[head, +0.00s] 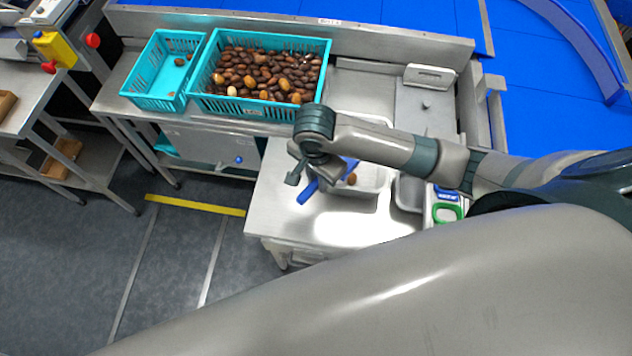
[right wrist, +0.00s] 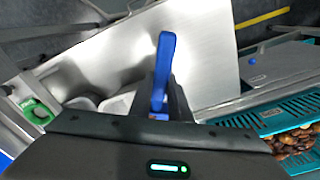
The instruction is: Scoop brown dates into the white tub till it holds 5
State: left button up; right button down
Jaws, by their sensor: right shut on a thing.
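My right gripper (head: 303,178) is shut on the blue handle (head: 308,192) of a scoop, above the steel table. The handle also stands between the fingers in the right wrist view (right wrist: 162,75). A pale tub (head: 368,188) sits just right of the gripper, partly hidden by my arm. One brown date (head: 352,178) shows there, beside a blue part of the scoop; I cannot tell whether it lies in the tub or on the scoop. A turquoise crate (head: 240,107) behind holds many brown dates (head: 250,70) and a few yellowish ones. My left gripper is not in view.
A smaller turquoise crate (head: 150,102) with a few dates stands left of the full one. A green-handled item (head: 447,211) lies right of the tub. The front of the steel table (head: 300,225) is clear. Blue conveyor (head: 560,100) runs at the back right.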

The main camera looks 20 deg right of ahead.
jog(key=y, duration=0.1)
jog(key=r, duration=0.1)
jog(key=d+r+g+y, duration=0.1)
jog(key=shift+w+r+y, duration=0.1)
jog(key=shift+w+y, duration=0.15)
jog(key=shift+y, duration=0.05)
jog(key=shift+w+d+r+g+y, duration=0.45)
jog(key=shift+d+r+g+y, duration=0.1)
jog(key=shift+d+r+y, duration=0.3)
jog(key=shift+w+d+r+g+y, duration=0.5)
jog(key=shift+d+r+y, duration=0.25)
jog(key=shift+y, duration=0.2)
jog(key=shift+w+d+r+g+y, duration=0.35)
jog(key=shift+d+r+y, duration=0.25)
jog(key=shift+d+y, duration=0.05)
jog(key=shift+w+d+r+g+y, duration=0.35)
jog(key=shift+d+r+y, duration=0.25)
jog(key=shift+r+y, duration=0.1)
jog(key=shift+w+d+r+g+y, duration=0.35)
jog(key=shift+d+r+y, duration=0.2)
jog(key=shift+d+y, duration=0.1)
jog(key=shift+r, duration=0.1)
notch_tip(320, 180, up, 6)
jog(key=shift+f, duration=0.1)
